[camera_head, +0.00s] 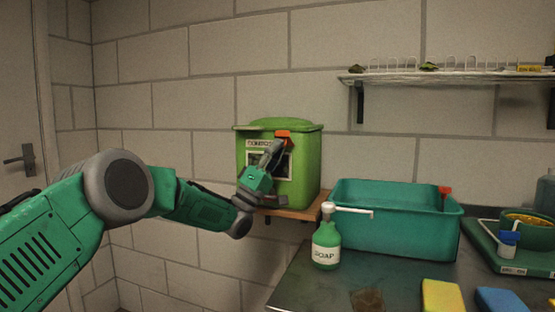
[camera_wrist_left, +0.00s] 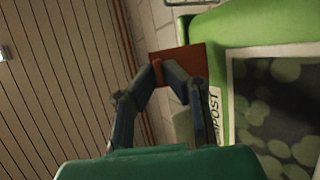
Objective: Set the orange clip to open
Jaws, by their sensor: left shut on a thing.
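The orange clip (camera_head: 283,134) is at the upper right of the front of a green compost bin (camera_head: 309,165), just below its lid. In the left wrist view the clip (camera_wrist_left: 190,60) looks like a red-brown plate with a narrow tab. My left gripper (camera_head: 275,148) reaches the bin front from the left. In the left wrist view the fingertips of this gripper (camera_wrist_left: 161,73) are closed together on the clip's tab. The fingers hide part of the clip and of the bin's label. My right gripper is out of view.
The bin stands on a small wooden wall shelf (camera_head: 297,213). A soap bottle (camera_head: 326,249) and a teal basin (camera_head: 390,232) with a red-orange piece (camera_head: 445,190) on its rim stand to the right. A wire wall shelf (camera_head: 440,76) hangs above.

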